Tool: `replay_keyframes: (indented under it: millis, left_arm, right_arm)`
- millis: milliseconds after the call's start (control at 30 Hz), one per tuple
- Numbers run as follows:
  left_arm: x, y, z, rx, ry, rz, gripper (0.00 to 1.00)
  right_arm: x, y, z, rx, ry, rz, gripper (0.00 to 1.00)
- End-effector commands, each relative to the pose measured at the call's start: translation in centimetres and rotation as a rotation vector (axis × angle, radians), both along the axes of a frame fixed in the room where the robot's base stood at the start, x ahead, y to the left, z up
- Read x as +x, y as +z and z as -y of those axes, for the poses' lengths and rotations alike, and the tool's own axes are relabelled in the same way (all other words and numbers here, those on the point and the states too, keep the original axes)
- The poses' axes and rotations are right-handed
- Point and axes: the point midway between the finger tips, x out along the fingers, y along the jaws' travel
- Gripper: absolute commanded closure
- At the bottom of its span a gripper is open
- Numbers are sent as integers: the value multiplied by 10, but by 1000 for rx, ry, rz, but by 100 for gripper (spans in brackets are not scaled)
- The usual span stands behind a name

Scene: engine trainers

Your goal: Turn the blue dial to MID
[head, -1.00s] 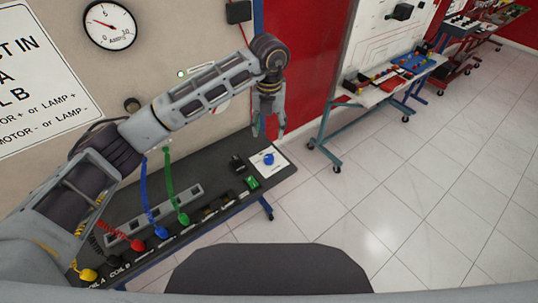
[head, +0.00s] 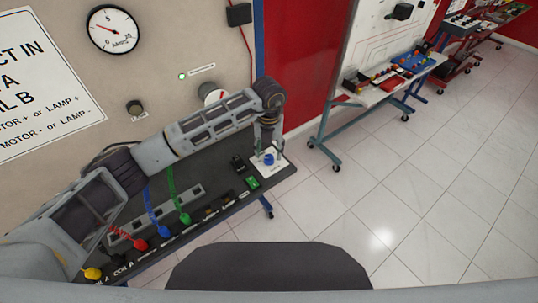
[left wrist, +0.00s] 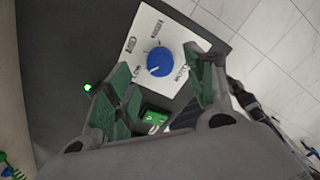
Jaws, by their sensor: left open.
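The blue dial (head: 268,159) sits on a white square plate (head: 277,167) at the right end of the dark bench top. In the left wrist view the blue dial (left wrist: 160,62) shows whole, with a pale pointer mark near its lower left edge. The plate (left wrist: 170,22) carries several printed labels; MID is at its left side. My left gripper (head: 268,152) points down over the dial. Its green-padded fingers (left wrist: 160,85) are spread apart, one to each side of the dial, with nothing between them in their grip. My right gripper is not in view.
A green rocker switch (head: 252,182) and a black component (head: 237,162) stand close to the plate. Coloured plugs and cables, such as the green one (head: 184,218), line the bench's front. The wall panel with a gauge (head: 114,29) rises behind. Tiled floor (head: 400,190) is free at right.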

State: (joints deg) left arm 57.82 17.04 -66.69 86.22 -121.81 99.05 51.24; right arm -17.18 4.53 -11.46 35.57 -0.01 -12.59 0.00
Motion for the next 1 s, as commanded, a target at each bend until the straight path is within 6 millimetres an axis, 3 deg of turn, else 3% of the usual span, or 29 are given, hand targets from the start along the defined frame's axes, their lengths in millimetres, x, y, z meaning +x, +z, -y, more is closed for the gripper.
replay_keyframes:
  millis: [300, 733, 1000]
  left_arm:
    - [-1, -33, 0, 1, -1, -2, 46]
    - [0, -39, 0, 0, -1, 0, 46]
    - [0, -39, 0, 0, -1, 0, 79]
  right_arm:
    - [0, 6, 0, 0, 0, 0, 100]
    - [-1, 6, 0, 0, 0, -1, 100]
    - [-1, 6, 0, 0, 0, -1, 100]
